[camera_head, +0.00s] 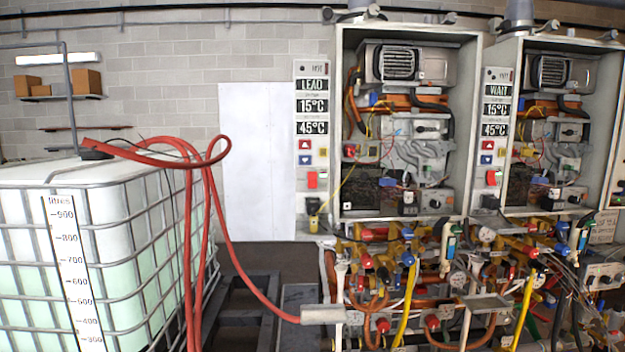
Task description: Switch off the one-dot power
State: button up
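Two open heater cabinets stand side by side, each with a control panel on its left. The left panel (311,130) reads LEAD, 15°C and 45°C, and has a red switch (312,180) low down. The right panel (496,130) reads WAIT, 15°C and 45°C, with its own red switch (492,178). The dot marks are too small to read, so I cannot tell which switch is the one-dot power. The on or off position of both switches is also unclear. My gripper is not in view.
A caged white tank (120,225) fills the left side. Red hoses (188,240) loop from its top toward a grey block (323,314) at the lower middle. Dense pipes and valves (410,260) lie below the cabinets. A bare white board (255,150) stands left of the panels.

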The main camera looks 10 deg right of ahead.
aim_at(311, 176)
jog(key=k, duration=0.65)
jog(key=u, duration=0.4)
jog(key=i, duration=0.3)
jog(key=u, duration=0.85)
jog(key=i, duration=1.3)
jog(key=z, duration=0.9)
jog(key=i, duration=0.2)
jog(key=z, duration=0.25)
